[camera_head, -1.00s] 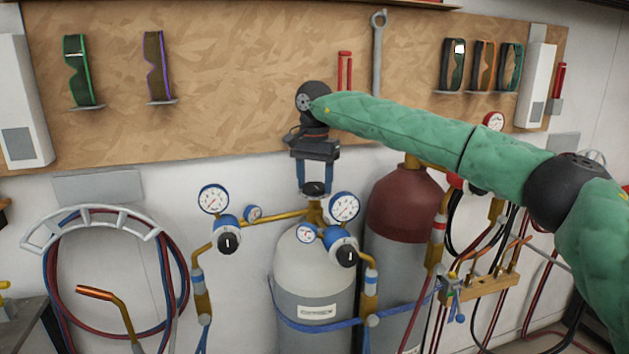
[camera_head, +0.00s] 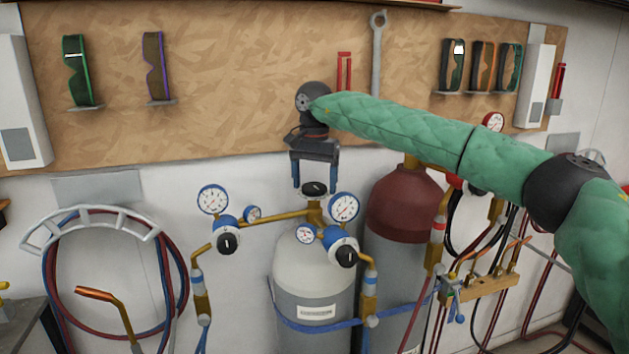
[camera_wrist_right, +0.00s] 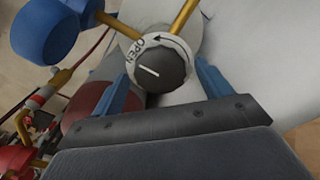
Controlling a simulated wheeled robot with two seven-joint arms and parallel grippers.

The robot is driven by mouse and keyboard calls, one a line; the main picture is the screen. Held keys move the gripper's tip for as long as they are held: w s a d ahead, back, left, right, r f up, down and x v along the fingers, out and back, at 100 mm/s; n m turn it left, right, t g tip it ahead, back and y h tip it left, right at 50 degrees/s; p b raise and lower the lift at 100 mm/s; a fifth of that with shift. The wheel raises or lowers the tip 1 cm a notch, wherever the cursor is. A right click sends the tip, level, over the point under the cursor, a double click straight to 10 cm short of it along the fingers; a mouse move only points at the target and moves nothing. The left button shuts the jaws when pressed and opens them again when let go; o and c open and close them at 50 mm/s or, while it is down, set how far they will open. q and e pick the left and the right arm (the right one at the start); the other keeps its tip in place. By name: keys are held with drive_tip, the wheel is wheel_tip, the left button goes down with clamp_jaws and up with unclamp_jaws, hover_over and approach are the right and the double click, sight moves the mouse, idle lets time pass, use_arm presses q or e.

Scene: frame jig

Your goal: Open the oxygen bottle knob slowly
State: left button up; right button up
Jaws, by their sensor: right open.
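The oxygen bottle (camera_head: 315,284) is the white and grey cylinder in the middle of the head view. Its black knob (camera_head: 314,188) sits on top of the brass valve. In the right wrist view the knob (camera_wrist_right: 162,69) has a white line on it and a white ring around it with the word OPEN and a curved arrow. My right gripper (camera_head: 316,190) points down over the knob. Its blue fingers are open, one on each side of the knob, with a gap visible on both sides in the wrist view. My left gripper is out of view.
Pressure gauges (camera_head: 344,206) and regulators (camera_head: 227,243) stand on both sides of the valve. A dark red cylinder (camera_head: 402,205) is close on the right. A blue strap (camera_head: 330,326) crosses the oxygen bottle. The wall board (camera_head: 230,90) is behind.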

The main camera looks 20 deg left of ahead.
sight(314, 185)
drive_tip(key=shift+r, duration=0.1)
wheel_tip(314, 185, up, 7)
drive_tip(key=shift+f+b, duration=0.1)
drive_tip(key=shift+b, duration=0.55)
drive_tip(key=shift+r, duration=0.4)
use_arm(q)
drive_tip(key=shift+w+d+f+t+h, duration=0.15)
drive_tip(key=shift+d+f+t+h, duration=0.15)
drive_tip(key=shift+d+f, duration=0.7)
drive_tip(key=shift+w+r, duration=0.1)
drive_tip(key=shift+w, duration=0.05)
